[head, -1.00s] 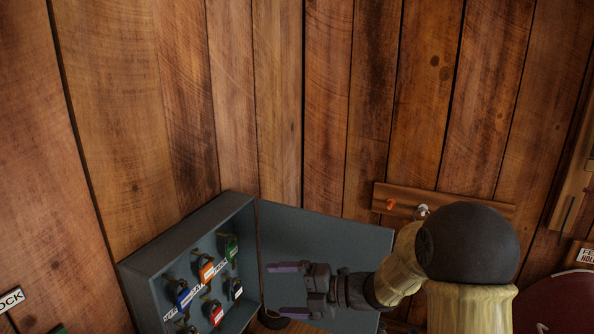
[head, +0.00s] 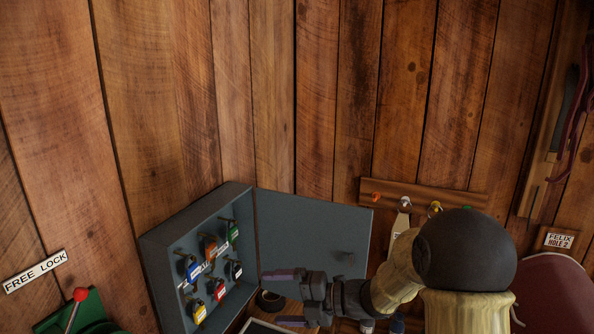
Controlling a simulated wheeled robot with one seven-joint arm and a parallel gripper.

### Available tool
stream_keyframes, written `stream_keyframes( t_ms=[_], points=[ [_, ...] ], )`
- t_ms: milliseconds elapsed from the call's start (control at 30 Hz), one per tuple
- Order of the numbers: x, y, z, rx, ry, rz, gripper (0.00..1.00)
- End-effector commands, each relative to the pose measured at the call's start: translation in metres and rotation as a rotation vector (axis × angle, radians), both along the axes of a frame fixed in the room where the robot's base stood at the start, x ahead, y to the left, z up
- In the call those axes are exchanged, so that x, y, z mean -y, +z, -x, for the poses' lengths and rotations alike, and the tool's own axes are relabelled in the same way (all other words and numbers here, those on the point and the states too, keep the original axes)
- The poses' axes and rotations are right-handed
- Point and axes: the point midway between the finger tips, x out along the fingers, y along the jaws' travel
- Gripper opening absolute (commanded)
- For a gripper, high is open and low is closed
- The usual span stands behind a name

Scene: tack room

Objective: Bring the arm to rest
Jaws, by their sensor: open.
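My gripper (head: 300,297) is in the lower middle of the head view, its two fingers pointing left and spread apart, with nothing between them. My arm comes in from the right, with a dark round joint above a pale link. The arm hides part of the wall and the surface behind it.
A wooden peg rail (head: 400,191) is on the plank wall. A "FREE LOCK" label (head: 36,271) and a green device with a red-knobbed lever (head: 80,296) are at lower left. A "FELIX HOLE 2" label (head: 558,240) is at right.

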Motion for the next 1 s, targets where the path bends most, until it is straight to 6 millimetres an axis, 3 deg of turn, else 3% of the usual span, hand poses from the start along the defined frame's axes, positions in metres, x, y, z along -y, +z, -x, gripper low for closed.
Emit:
stream_keyframes(
  t_ms=[367, 667, 867, 1000],
  points=[
    [0.01, -0.002, -0.018, -0.094, -0.186, 0.029, 1.0],
    [0.038, -0.008, -0.038, -0.27, -0.501, 0.044, 1.0],
    [0.088, -0.019, -0.041, -0.504, -0.875, 0.015, 1.0],
    [0.133, -0.034, -0.02, -0.747, -1.211, -0.052, 1.0]
  ],
)
